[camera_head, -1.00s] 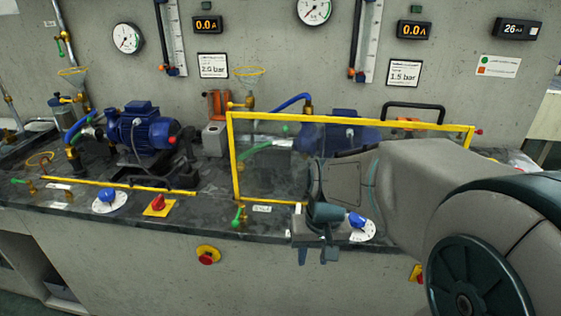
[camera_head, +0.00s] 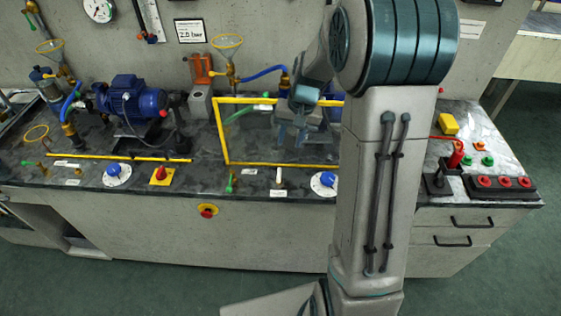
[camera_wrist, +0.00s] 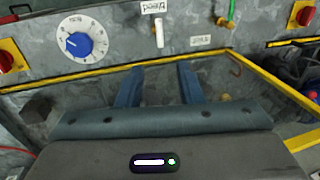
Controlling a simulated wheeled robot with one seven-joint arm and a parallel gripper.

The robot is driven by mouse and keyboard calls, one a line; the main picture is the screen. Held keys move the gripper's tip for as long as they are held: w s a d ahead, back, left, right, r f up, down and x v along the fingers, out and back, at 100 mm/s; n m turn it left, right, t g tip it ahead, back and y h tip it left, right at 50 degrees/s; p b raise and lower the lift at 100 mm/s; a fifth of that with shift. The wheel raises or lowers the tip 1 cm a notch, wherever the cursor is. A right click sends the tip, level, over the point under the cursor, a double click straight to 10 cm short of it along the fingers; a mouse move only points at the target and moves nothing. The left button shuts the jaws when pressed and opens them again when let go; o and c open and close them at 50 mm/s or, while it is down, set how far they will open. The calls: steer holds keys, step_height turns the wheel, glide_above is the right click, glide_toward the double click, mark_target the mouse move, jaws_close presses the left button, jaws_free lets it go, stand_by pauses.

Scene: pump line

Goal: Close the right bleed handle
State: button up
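A short white handle (camera_head: 279,177) sits near the bench's front edge, with a small white label (camera_head: 278,193) in front of it. It also shows in the wrist view (camera_wrist: 159,33), lying roughly square to the front edge. The label (camera_wrist: 153,7) there is upside down; I cannot read it surely. A green handle (camera_head: 230,184) stands to its left in the head view. My gripper (camera_head: 293,132) is above the bench, behind the white handle and apart from it. In the wrist view its two fingers (camera_wrist: 159,80) are spread, with nothing between them.
A yellow frame with a clear panel (camera_head: 220,130) stands near my gripper. A blue-knobbed dial (camera_head: 324,182) is right of the white handle. A red emergency button (camera_head: 208,210) is on the bench front. My arm hides part of the bench.

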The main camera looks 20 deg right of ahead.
mark_target(279, 172)
steer(key=f, duration=0.4)
steer(key=a+f, duration=0.1)
steer(key=f, duration=0.3)
steer(key=a+f+p, duration=0.1)
steer(key=f, duration=0.4)
steer(key=shift+w+a+f, duration=0.1)
steer(key=shift+w+a, duration=0.15)
steer(key=shift+w, duration=0.15)
jaws_close()
